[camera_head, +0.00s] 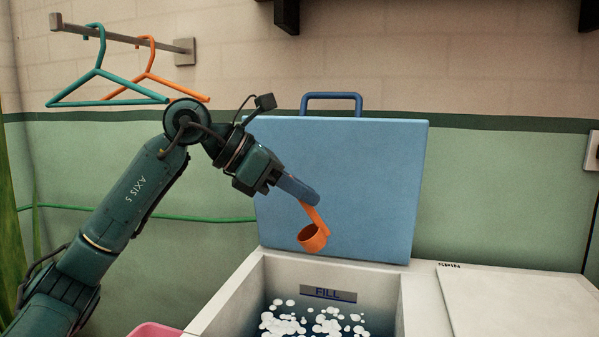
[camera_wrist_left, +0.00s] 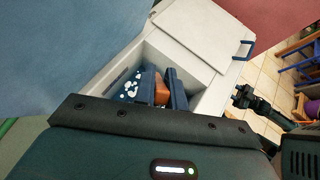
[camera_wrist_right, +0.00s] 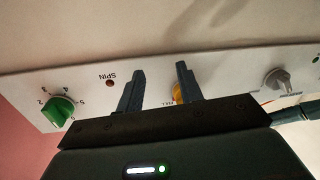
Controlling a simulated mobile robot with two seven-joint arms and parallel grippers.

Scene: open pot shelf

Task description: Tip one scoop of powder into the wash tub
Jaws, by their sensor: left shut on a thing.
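My left gripper (camera_head: 305,195) is shut on the handle of an orange scoop (camera_head: 313,237). The scoop hangs over the wash tub (camera_head: 230,297), below the gripper; its round cup looks tilted, and I cannot tell whether powder is in it. The left wrist view shows the scoop (camera_wrist_left: 161,90) between the fingers, with the tub (camera_wrist_left: 205,68) beyond. The tub holds dark water with white foam patches (camera_head: 300,322) and a FILL label (camera_head: 328,294) inside its back wall. My right gripper (camera_wrist_right: 158,78) is open and empty in front of the machine's control panel (camera_wrist_right: 215,80).
The blue lid (camera_head: 345,190) stands raised behind the tub. A closed white SPIN cover (camera_head: 520,298) lies to the right. The panel has a green knob (camera_wrist_right: 57,109), a grey knob (camera_wrist_right: 276,79) and a partly hidden yellow knob (camera_wrist_right: 178,94). Hangers (camera_head: 95,75) hang upper left.

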